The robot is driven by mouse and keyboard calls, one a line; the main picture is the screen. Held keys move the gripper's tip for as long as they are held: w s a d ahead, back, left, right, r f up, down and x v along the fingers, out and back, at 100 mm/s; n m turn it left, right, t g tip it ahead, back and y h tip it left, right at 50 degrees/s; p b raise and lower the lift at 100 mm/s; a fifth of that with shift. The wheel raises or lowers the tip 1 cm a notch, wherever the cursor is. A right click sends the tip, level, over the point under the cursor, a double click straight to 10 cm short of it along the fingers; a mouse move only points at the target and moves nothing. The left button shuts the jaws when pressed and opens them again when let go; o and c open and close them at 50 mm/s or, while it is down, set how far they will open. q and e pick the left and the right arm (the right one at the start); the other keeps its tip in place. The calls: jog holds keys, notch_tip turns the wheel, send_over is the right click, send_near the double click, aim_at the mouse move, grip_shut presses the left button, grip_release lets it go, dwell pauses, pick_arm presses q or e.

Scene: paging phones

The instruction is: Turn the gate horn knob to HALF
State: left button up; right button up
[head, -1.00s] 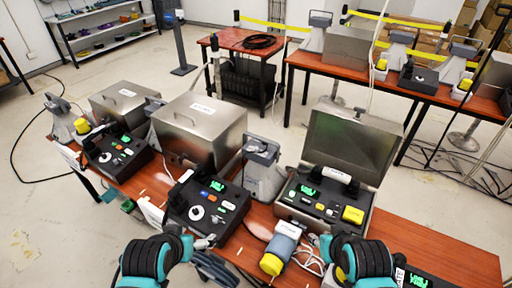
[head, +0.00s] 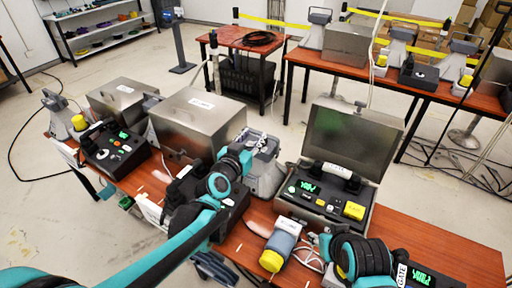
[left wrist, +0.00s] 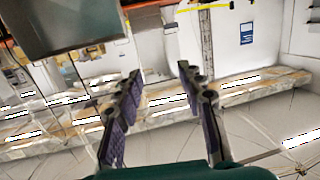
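A console with a GATE label (head: 402,274) and a green display (head: 424,278) sits at the lower right of the head view, partly behind my right arm and cut by the frame edge. Its knob cannot be made out. My left gripper (head: 262,142) is stretched over the table in front of a grey horn speaker (head: 264,178), far to the left of the GATE console. In the left wrist view the left gripper (left wrist: 158,72) is open with nothing between its fingers. My right arm is folded at the lower right; its fingers cannot be made out.
An open metal case (head: 322,205) with a green display and yellow button stands at centre right. A grey-yellow cylinder (head: 280,246) lies before it. Closed metal boxes (head: 198,122) and another console (head: 112,150) are to the left. The red-brown tabletop (head: 455,248) is bare at right.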

pick_arm(q)
jog(key=w+d+f+n+t+y+b, duration=0.1)
jog(key=w+f+n+y, duration=0.15)
jog(key=w+f, duration=0.45)
jog(key=w+f+n+t+y+b, duration=0.15)
jog(key=w+f+y, duration=0.25)
jog(key=f, duration=0.8)
jog(key=shift+n, duration=0.4)
jog(key=w+b, duration=0.1)
jog(key=w, duration=0.6)
jog(key=shift+r, duration=0.1)
jog(key=shift+c, duration=0.3)
grip_shut()
